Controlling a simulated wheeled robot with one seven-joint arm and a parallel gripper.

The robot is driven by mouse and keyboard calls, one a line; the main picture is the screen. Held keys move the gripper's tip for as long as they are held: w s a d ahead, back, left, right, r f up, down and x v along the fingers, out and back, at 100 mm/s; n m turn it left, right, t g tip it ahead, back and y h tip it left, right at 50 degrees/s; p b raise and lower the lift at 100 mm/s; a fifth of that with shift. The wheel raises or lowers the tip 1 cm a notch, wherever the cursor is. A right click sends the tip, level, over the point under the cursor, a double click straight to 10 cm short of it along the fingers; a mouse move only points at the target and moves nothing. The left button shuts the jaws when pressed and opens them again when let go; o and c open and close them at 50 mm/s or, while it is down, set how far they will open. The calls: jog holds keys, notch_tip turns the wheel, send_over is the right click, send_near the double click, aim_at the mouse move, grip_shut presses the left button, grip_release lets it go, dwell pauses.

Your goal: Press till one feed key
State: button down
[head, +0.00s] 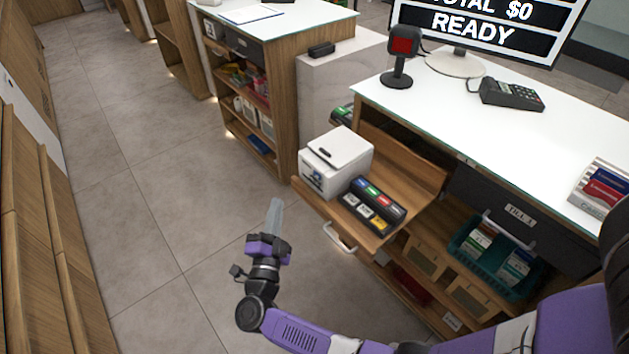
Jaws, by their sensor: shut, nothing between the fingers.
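A black key block (372,204) with several coloured and pale keys sits on a wooden pull-out shelf (385,232) under the counter. Its key labels are too small to read, so I cannot tell which is the feed key. A white printer-like box (336,162) stands beside it on the same shelf, to the left. A drawer (540,225) to the right bears a till label. My gripper (275,207) is shut and empty, over the aisle floor to the left of the shelf, apart from the keys.
The shelf has a pale front handle (339,238). On the white counter (440,115) stand a scanner (401,58), a card terminal (506,94) and a screen reading "TOTAL $0 READY" (488,25). A teal basket (493,258) sits below. The aisle floor (150,170) is clear.

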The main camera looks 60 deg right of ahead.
send_near(310, 175)
jog(key=shift+w+a+p+x, duration=0.1)
jog(key=shift+w+p+x, duration=0.1)
jog(key=shift+x, duration=0.95)
jog(key=shift+w+a+p+x, duration=0.15)
jog(key=shift+w+x, duration=0.05)
jog(key=shift+x, duration=0.95)
jog(key=shift+d, duration=0.15)
dwell(0.4)
jog(key=shift+s+d, duration=0.1)
jog(key=shift+d, duration=0.2)
jog(key=shift+s+d, duration=0.1)
jog(key=shift+d, duration=0.25)
dwell(0.6)
jog(key=shift+a, duration=0.15)
jog(key=shift+w+a, duration=0.25)
jog(key=shift+a, duration=0.35)
jog(key=shift+w+a, duration=0.2)
jog(key=shift+a, duration=0.6)
jog(key=shift+w+a, duration=0.2)
jog(key=shift+a, duration=0.6)
jog(key=shift+w+a, duration=0.25)
jog(key=shift+a, duration=0.55)
